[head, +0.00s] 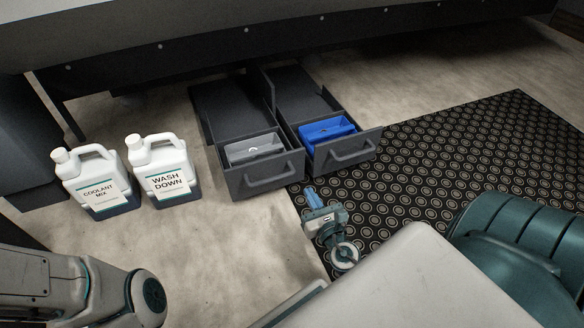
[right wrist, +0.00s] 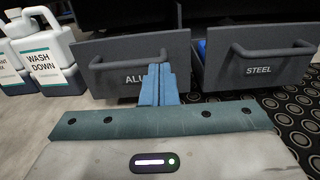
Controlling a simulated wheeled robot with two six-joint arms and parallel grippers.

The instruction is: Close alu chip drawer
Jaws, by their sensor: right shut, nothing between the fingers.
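The alu chip drawer (head: 263,179) is the left one of two dark grey drawers and stands pulled out, with a grey bin (head: 253,149) inside. In the right wrist view its front (right wrist: 110,75) carries the letters "ALU", the rest hidden behind my fingers, and a bar handle. My right gripper (head: 312,196) is shut and empty, with its blue fingertips together. In the right wrist view the fingertips (right wrist: 158,84) overlap the right part of the alu front; I cannot tell whether they touch it. My left arm shows at the lower left, its gripper out of view.
The steel drawer (head: 344,151), labelled "STEEL" in the right wrist view, is also open and holds a blue bin (head: 327,131). A wash down jug (head: 165,168) and a coolant mix jug (head: 98,181) stand left. A patterned mat (head: 440,150) covers the right floor.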

